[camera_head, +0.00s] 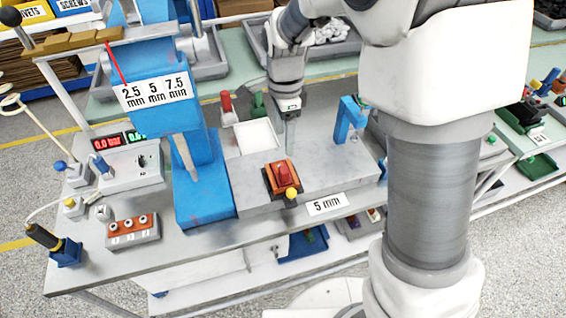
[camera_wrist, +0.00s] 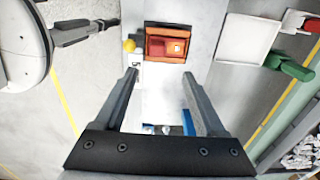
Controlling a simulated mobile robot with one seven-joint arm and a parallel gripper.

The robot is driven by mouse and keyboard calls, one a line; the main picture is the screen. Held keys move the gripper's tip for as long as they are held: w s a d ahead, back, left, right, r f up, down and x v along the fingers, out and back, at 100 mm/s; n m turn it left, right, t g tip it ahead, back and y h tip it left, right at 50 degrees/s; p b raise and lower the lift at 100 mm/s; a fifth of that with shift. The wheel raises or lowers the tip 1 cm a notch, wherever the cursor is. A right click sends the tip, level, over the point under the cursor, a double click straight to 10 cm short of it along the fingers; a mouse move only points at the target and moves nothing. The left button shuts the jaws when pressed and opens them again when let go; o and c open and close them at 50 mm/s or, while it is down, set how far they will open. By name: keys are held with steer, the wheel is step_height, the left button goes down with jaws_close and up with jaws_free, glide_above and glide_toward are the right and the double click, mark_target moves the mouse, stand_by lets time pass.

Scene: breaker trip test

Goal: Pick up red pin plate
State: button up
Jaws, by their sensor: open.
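A red piece with an upright handle (camera_head: 226,104), which looks to be the red pin plate, stands behind the white square tray (camera_head: 255,138) in the head view. In the wrist view its red part (camera_wrist: 311,24) shows at the right edge, partly cut off. A similar green piece (camera_head: 258,107) stands beside it and also shows in the wrist view (camera_wrist: 290,67). My gripper (camera_wrist: 160,77) is open and empty, pointing down over the grey bench block. It is apart from the red piece, to its right in the head view.
An orange block with a red switch (camera_head: 283,178) and a yellow knob sits on the grey block, close to my fingers. A blue arch (camera_head: 350,120) stands to the right. A tall blue press (camera_head: 203,170) stands to the left. A bin of pale parts (camera_head: 333,35) lies behind.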

mark_target(284, 169)
step_height(284, 169, down, 7)
steer(key=shift+f, duration=0.1)
steer(key=shift+s+f+p, duration=0.15)
steer(key=shift+f+p, duration=0.05)
steer(key=shift+f, duration=1.2)
steer(key=shift+s+f+p, duration=0.15)
steer(key=shift+f+p, duration=0.05)
steer(key=shift+f, duration=1.15)
jaws_close()
